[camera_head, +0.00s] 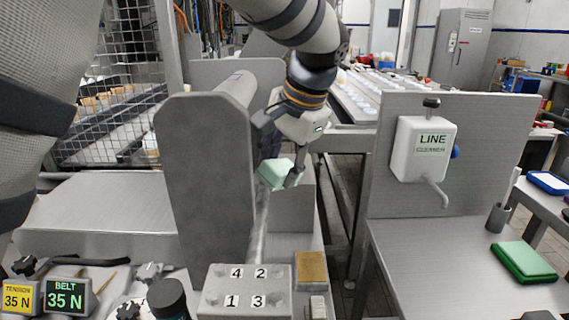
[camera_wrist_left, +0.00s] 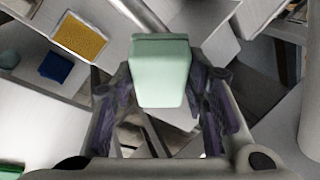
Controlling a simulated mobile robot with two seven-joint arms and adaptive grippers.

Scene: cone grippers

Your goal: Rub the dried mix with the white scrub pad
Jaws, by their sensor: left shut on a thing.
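My left gripper (camera_head: 284,165) is shut on a pale mint-green block-like pad (camera_head: 273,175). In the left wrist view the pad (camera_wrist_left: 160,72) sits between the two fingers, its broad face towards the camera. No plainly white pad shows, and I cannot tell whether this is the scrub pad. The gripper holds it beside the upright grey plate, above the narrow metal ledge. A golden-brown speckled rectangle (camera_head: 312,268) lies on that ledge, apart from the pad; it also shows in the left wrist view (camera_wrist_left: 80,36). I cannot tell whether it is the dried mix. My right gripper is out of view.
A grey plate (camera_head: 208,170) and roller (camera_head: 237,88) stand left of the gripper. A numbered metal block (camera_head: 245,291) is in front. Right, a line cleaner dispenser (camera_head: 423,150) hangs above a bench with a green pad (camera_head: 523,262). A dark blue pad (camera_wrist_left: 57,67) shows in the wrist view.

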